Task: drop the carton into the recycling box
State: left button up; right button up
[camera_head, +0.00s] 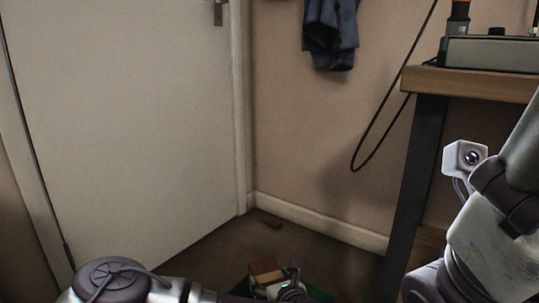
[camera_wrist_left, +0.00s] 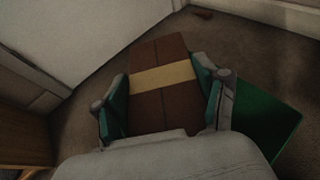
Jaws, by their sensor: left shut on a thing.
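The carton (camera_wrist_left: 160,76) is brown with a tan band of tape across it, and fills the middle of the left wrist view. My left gripper (camera_wrist_left: 163,92) is shut on it, with one green-padded finger at each side. In the head view the carton (camera_head: 265,267) shows small at the bottom edge, beside my left gripper (camera_head: 285,287). A green box (camera_wrist_left: 268,122), seemingly the recycling box, lies below and to the right of the carton in the wrist view. The carton and gripper hide part of it. My right gripper is out of view.
A door (camera_head: 125,120) stands at the left, and a wooden-topped bench (camera_head: 470,84) with a dark leg (camera_head: 415,190) at the right. A black cable (camera_head: 370,145) hangs beside the bench. A small brown wedge (camera_head: 271,222) lies on the carpet near the wall.

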pick_arm(q)
jog(key=shift+f+b, duration=0.65)
jog(key=shift+f, duration=1.3)
jog(key=o, duration=1.6)
jog(key=shift+s+r, duration=0.1)
jog(key=v, duration=1.2)
